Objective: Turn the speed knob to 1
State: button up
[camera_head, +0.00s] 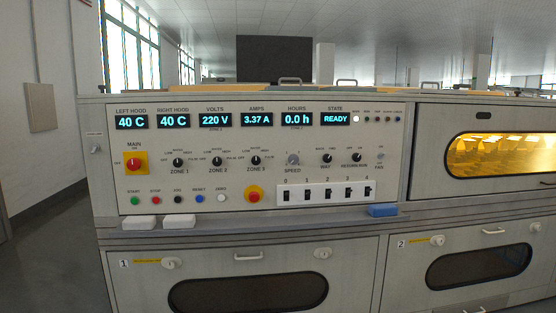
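The speed knob (293,159) is a round grey knob on the light control panel (220,185), right of the middle, with the label SPEED beneath it. Its pointer direction and scale marks are too small to read surely. Three black zone knobs stand to its left, the nearest being the ZONE 3 knob (256,160). The black WAY knob (327,158) and the RETURN RUN knob (355,157) stand to its right. My gripper is not in view, and nothing covers the speed knob.
Below the speed knob are several black rocker switches (326,191) and a red-on-yellow stop button (254,195). A red-on-yellow main switch (134,163) is at left. White blocks (179,221) and a blue block (382,210) lie on the ledge. The state display (335,119) reads READY.

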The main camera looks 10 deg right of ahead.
aim_at(293, 159)
jog(key=u, duration=0.5)
jog(key=k, duration=1.2)
jog(key=u, duration=0.9)
jog(key=i, duration=1.5)
jog(key=z, duration=1.3)
jog(key=i, duration=0.65)
jog(key=z, duration=0.7)
